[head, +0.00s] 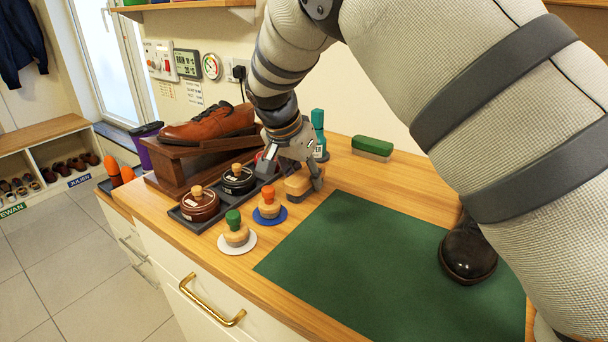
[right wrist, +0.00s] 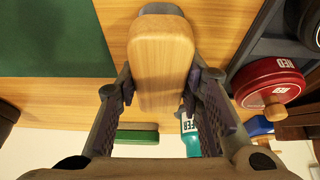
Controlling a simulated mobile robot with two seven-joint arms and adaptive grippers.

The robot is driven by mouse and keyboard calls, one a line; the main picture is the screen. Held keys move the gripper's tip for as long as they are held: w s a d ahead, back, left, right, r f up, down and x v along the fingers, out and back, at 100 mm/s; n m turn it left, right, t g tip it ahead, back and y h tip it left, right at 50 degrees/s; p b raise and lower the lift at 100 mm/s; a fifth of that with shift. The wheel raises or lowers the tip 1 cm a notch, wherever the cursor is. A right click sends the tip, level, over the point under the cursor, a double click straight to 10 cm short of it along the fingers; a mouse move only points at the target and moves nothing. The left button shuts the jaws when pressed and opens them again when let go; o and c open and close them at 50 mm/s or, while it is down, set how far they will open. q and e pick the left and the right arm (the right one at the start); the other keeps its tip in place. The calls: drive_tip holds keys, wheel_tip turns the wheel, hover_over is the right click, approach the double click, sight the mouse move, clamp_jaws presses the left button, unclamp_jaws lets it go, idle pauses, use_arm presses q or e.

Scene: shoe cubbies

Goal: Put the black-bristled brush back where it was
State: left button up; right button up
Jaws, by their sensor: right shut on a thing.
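My right gripper (head: 296,171) is shut on a wooden-backed brush (head: 299,186), with a finger on each side of it. In the right wrist view the brush's pale wooden back (right wrist: 161,62) lies between the fingers (right wrist: 160,88). Its bristles are mostly hidden; a grey edge shows past the far end. The brush is low over the wooden counter, by the far left corner of the green mat (head: 390,262). I cannot tell whether it touches the counter. A green-backed brush (head: 373,146) lies farther back and right. My left gripper is not in view.
A dark tray (head: 184,222) with polish tins is left of the brush. Two round daubers (head: 237,233) stand in front on discs. A teal bottle (head: 319,131) stands behind, a brown shoe (head: 207,127) on a wooden stand at left. A dark shoe (head: 467,255) sits on the mat.

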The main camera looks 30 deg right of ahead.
drive_tip(key=o, duration=1.1)
drive_tip(key=shift+f, duration=0.1)
drive_tip(key=v, duration=1.2)
drive_tip(key=shift+p, duration=0.3)
